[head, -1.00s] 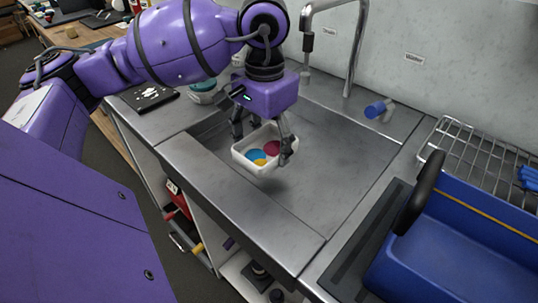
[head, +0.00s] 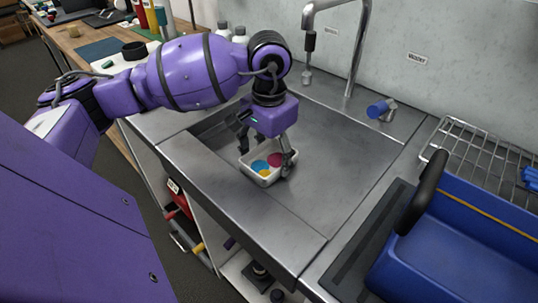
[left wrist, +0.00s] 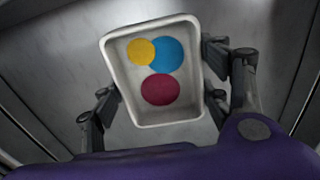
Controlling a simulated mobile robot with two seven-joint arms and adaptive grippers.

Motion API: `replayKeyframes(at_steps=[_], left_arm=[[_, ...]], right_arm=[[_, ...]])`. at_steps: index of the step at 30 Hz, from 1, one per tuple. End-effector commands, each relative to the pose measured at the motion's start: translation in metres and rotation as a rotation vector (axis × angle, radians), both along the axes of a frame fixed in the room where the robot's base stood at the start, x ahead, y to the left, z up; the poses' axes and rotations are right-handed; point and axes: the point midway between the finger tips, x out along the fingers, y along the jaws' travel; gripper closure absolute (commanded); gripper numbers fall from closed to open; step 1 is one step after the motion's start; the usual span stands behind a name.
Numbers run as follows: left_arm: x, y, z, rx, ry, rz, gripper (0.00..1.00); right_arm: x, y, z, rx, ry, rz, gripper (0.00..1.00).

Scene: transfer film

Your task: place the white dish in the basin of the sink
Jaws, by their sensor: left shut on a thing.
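The white dish (head: 258,179) is a small rectangular tray with yellow, blue and red round spots inside. It is low in the sink basin (head: 330,170); I cannot tell whether it touches the basin floor. My left gripper (head: 267,158) is above it with its fingers at opposite sides of the dish, shut on it. In the left wrist view the dish (left wrist: 121,87) shows from above between the fingers (left wrist: 165,100), against the grey metal of the basin. My right gripper is not in view.
A tall faucet (head: 350,60) stands at the back, with a blue-handled tap (head: 378,108) to its right. A blue bin (head: 440,240) with a black handle and a wire rack (head: 470,150) are at the right. The basin right of the dish is clear.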

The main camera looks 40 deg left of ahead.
Motion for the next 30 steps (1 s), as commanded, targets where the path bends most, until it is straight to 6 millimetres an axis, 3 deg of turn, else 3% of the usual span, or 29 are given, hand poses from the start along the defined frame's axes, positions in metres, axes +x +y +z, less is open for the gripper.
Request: replayKeyframes(at_steps=[1,2,6,19,23,30], left_arm=[[0.0,0.0,-0.004,0.0,0.002,0.0,0.57],[0.0,0.0,-0.003,0.0,0.002,0.0,0.26],[0.0,0.0,-0.002,0.0,0.001,0.0,0.11],[0.0,0.0,0.006,-0.001,-0.002,0.0,0.11],[0.001,0.0,0.026,0.001,-0.004,0.0,0.11],[0.001,0.0,0.08,0.001,-0.004,0.0,0.11]], right_arm=[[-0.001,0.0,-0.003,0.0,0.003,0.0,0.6],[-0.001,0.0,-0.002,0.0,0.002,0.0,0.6],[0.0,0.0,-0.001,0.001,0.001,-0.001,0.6],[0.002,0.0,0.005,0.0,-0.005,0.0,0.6],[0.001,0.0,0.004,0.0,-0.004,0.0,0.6],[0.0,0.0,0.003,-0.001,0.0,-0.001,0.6]])
